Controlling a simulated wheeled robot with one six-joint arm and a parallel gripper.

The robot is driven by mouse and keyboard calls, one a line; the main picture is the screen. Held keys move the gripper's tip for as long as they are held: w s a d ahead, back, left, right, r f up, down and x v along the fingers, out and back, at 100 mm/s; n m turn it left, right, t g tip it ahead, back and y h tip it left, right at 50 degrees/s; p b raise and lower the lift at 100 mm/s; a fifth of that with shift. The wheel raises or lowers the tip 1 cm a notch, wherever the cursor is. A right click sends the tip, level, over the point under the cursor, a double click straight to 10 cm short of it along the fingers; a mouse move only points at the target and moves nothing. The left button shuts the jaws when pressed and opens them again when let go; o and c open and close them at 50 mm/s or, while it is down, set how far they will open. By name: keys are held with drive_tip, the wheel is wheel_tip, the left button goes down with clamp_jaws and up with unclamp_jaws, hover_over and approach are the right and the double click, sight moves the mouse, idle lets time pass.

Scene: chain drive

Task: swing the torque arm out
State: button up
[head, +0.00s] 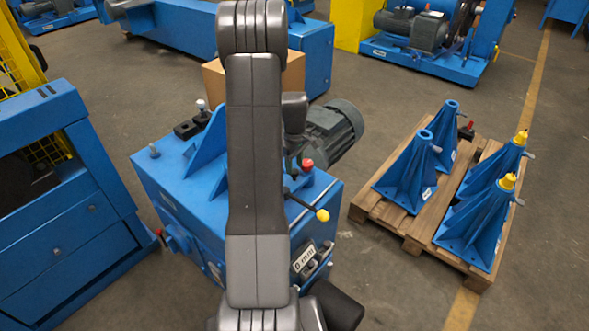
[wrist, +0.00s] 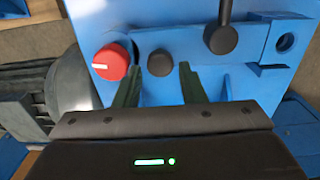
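My gripper (wrist: 171,66) is open, its two dark fingers apart with nothing held between them. The fingers point at a blue machine face in the wrist view. A flat blue bar (wrist: 256,46), perhaps the torque arm, crosses that face beyond the fingertips. A black lever hub (wrist: 222,40) sits on it, right of the fingers. In the head view my arm hides the gripper and part of the blue drive unit (head: 185,210). Contact cannot be told.
A lever with a yellow ball (head: 322,215) sticks out of the unit's right side. A grey motor (head: 335,125) sits on its back right. A pallet (head: 405,222) with several blue stands is to the right. A blue cabinet (head: 60,230) stands left. Floor between is clear.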

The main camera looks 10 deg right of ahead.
sight(301, 182)
drive_tip(key=shift+f, duration=1.3)
clamp_jaws()
drive_tip(key=shift+s, duration=0.1)
drive_tip(key=n, duration=0.1)
drive_tip(key=s+d+n+b, duration=0.1)
drive_tip(key=n, duration=0.2)
drive_tip(key=shift+s+d+n, duration=0.25)
drive_tip(key=shift+d+n, duration=0.05)
drive_tip(key=shift+d, duration=0.05)
drive_tip(key=shift+s+d+n+b, duration=0.2)
drive_tip(key=shift+d+n, duration=0.2)
drive_tip(key=shift+n, duration=0.35)
drive_tip(key=shift+s+d+n+b, duration=0.1)
drive_tip(key=shift+d+n+b, duration=0.2)
drive_tip(key=shift+n, duration=0.5)
drive_tip(key=shift+s+d+n+b, duration=0.15)
drive_tip(key=shift+d+n, duration=0.3)
drive_tip(key=shift+n, duration=0.3)
drive_tip(key=shift+r, duration=0.1)
